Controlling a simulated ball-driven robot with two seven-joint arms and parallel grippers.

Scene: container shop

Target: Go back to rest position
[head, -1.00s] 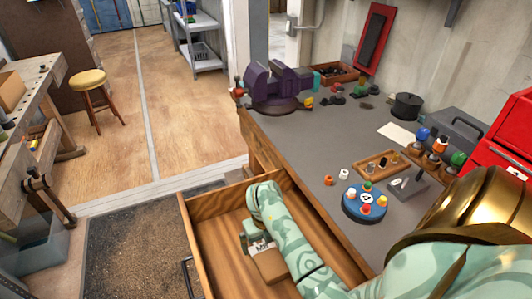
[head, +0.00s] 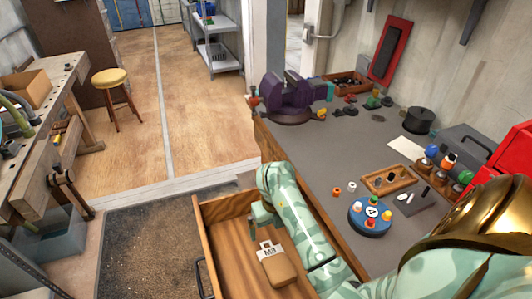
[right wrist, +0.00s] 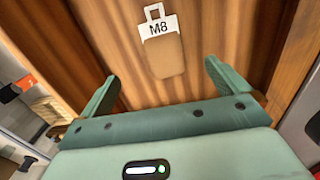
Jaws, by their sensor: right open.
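The brown block (head: 281,270) with a white M8 tag (head: 267,248) lies in the open wooden drawer (head: 203,243). The block also shows in the right wrist view (right wrist: 163,57), beyond the fingertips and apart from them. My right gripper (head: 259,216) is over the drawer, just past the tag's end, partly hidden by my mint-green arm. In the right wrist view my right gripper (right wrist: 164,84) has its two fingers wide apart, with nothing between them. My left gripper does not show.
The grey workbench (head: 335,150) stands right of the drawer, under part of my right arm. It bears a purple vise (head: 288,92), a blue round fixture (head: 357,219) and a wooden tray (head: 368,181). A yellow stool (head: 112,77) stands at left. The wooden floor (head: 200,130) is clear.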

